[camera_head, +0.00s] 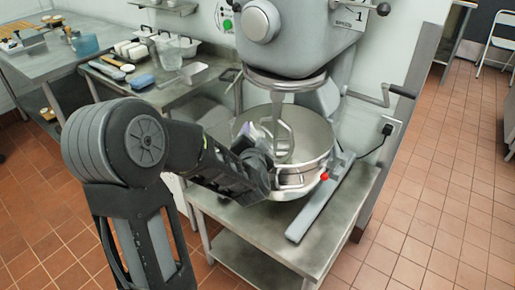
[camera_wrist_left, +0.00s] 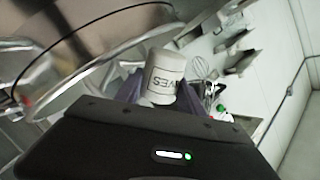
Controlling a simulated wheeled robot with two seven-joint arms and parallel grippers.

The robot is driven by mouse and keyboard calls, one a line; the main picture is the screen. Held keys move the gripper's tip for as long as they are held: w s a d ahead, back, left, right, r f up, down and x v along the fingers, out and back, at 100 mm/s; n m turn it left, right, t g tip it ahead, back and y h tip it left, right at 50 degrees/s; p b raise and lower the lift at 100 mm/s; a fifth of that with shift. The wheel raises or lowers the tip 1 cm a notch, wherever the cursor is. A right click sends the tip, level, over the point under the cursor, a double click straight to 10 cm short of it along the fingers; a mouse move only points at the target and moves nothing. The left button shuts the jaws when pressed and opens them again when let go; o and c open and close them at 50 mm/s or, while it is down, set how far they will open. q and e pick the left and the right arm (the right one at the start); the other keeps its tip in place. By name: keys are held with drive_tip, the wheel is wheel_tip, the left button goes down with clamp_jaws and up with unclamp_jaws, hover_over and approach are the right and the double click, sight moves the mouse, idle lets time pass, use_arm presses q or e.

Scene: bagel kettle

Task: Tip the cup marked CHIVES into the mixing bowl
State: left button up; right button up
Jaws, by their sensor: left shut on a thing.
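My left gripper (camera_head: 258,150) reaches over the near left rim of the steel mixing bowl (camera_head: 318,142), which stands under the mixer. In the left wrist view, its purple fingers are shut on a pale cup (camera_wrist_left: 163,76). The dark letters "VES" show on the cup, upside down in that view. The cup's mouth and contents do not show, and I cannot tell how far it is tilted. The bowl's curved rim (camera_wrist_left: 75,75) lies left of the cup in the wrist view. In the head view, my gripper mostly hides the cup. My right gripper is out of view.
The grey mixer head (camera_head: 300,30) and its wire beater (camera_head: 277,140) hang over the bowl. The bowl stands on a small steel table (camera_head: 345,205). A steel counter (camera_head: 150,95) with containers is behind at left. Tiled floor lies open at right.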

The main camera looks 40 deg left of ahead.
use_arm(q)
drive_tip(key=shift+f+n, duration=0.1)
drive_tip(key=shift+n, duration=0.2)
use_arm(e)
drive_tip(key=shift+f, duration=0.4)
use_arm(q)
drive_tip(key=shift+a, duration=0.1)
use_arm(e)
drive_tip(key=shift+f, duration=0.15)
